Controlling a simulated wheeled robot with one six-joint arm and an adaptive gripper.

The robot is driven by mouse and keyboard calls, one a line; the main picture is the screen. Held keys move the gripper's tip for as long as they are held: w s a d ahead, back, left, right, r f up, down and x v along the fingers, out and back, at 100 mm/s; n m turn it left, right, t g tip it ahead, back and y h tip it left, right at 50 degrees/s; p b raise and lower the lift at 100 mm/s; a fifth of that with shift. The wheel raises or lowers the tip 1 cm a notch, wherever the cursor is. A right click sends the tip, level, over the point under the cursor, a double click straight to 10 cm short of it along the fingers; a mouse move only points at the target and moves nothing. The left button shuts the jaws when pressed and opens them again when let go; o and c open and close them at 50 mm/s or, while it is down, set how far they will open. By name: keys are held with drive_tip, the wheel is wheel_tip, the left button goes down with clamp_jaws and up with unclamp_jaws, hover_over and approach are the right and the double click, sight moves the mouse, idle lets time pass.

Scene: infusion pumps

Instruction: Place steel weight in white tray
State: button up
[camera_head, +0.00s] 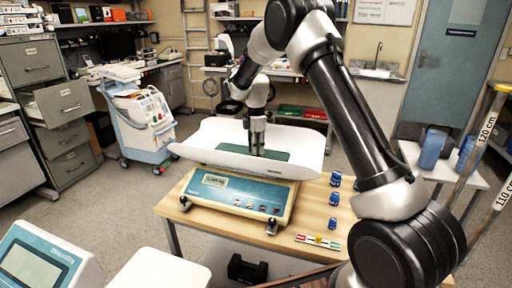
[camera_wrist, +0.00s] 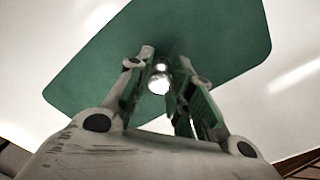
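The white tray (camera_head: 205,144) is the wide curved pan on top of a blue-and-cream scale (camera_head: 236,194), with a green mat (camera_head: 281,154) in its middle. My gripper (camera_head: 258,151) points down over the mat, inside the tray's outline. In the wrist view, a small shiny steel weight (camera_wrist: 159,83) sits between the two fingers of my gripper (camera_wrist: 166,62), which appear closed against its sides. The green mat (camera_wrist: 225,35) and white tray (camera_wrist: 52,35) lie behind it. Whether the weight touches the mat is unclear. The head view hides the weight behind the fingers.
The scale stands on a wooden table (camera_head: 300,212). Small blue items (camera_head: 334,199) line its right side, with a red, yellow and green bar (camera_head: 318,241) at the front. A monitor (camera_head: 42,262) stands at the near left. My arm spans the right side.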

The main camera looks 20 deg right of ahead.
drive_tip(key=o, duration=0.4)
drive_tip(key=shift+o, duration=0.2)
wheel_tip(320, 180, up, 12)
drive_tip(key=s+d+r+m+t, duration=0.1)
drive_tip(key=s+d+r+m, duration=0.4)
drive_tip(key=s+r, duration=0.5)
drive_tip(key=s+d+r+m+t, duration=0.1)
drive_tip(key=s+d+m, duration=0.15)
drive_tip(key=s, duration=0.55)
drive_tip(key=s+d+r+m+t, duration=0.15)
drive_tip(key=s+m, duration=0.25)
drive_tip(key=s, duration=0.4)
drive_tip(key=s+d+r+m, duration=0.2)
drive_tip(key=s+m, duration=0.1)
drive_tip(key=s, duration=0.5)
drive_tip(key=s+d+f+m, duration=0.1)
drive_tip(key=s+f+m, duration=0.3)
drive_tip(key=s, duration=0.5)
drive_tip(key=shift+d+f+t, duration=0.2)
drive_tip(key=shift+d+t, duration=0.1)
drive_tip(key=shift+t, duration=0.15)
